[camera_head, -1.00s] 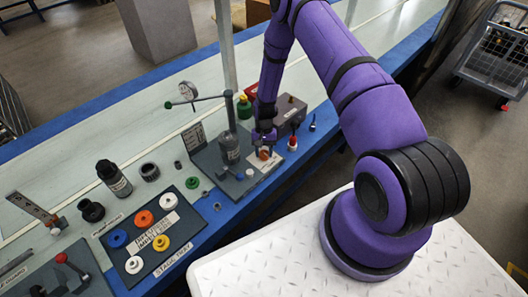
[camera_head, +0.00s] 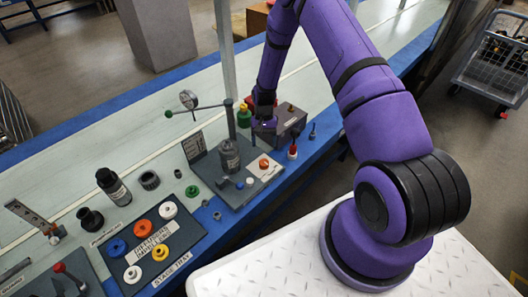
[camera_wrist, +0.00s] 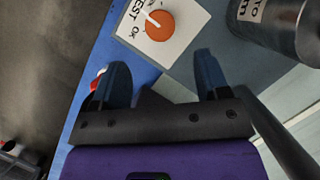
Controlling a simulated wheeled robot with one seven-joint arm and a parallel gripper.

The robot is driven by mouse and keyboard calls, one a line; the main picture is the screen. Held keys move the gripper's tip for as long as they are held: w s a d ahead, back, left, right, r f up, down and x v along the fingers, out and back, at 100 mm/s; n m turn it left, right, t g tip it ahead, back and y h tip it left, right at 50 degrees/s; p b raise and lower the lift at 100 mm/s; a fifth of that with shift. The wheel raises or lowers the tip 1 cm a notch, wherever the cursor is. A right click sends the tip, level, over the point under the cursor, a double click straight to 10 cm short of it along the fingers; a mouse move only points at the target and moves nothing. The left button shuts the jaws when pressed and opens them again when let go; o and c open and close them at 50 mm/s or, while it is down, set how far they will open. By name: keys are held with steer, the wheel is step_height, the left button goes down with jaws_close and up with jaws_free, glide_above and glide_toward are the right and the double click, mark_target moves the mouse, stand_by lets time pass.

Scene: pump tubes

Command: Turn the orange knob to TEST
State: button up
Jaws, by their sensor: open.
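The orange knob (camera_head: 264,163) sits on a white label plate at the right end of the grey test stand. In the wrist view the knob (camera_wrist: 160,26) is round with a white pointer line toward the upper left. The printed words TEST and OK show beside it; I cannot tell exactly which mark the pointer meets. My gripper (camera_head: 265,122) is behind the knob in the head view, apart from it. In the wrist view its two dark fingers (camera_wrist: 160,72) are spread, with nothing between them, and the knob lies beyond the tips.
A grey box (camera_head: 290,119) is close behind my gripper. A staging tray (camera_head: 183,240) with coloured caps lies front left.

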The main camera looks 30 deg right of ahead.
steer(key=shift+v, duration=1.05)
steer(key=s+a+r+n+t+h, duration=0.1)
steer(key=s+r+t, duration=0.1)
steer(key=r, duration=1.6)
steer(key=s+a+r+n+t+h, duration=0.1)
steer(key=s+r+n+t, duration=0.15)
steer(key=r, duration=1.55)
steer(key=s+a+r+t, duration=0.1)
steer(key=s+r+t, duration=0.1)
steer(key=s+r, duration=1.1)
steer(key=s+r+n+t, duration=0.2)
steer(key=s+r, duration=0.1)
steer(key=s, duration=1.2)
steer(key=shift+a+r+t, duration=0.25)
steer(key=shift+a+t, duration=0.1)
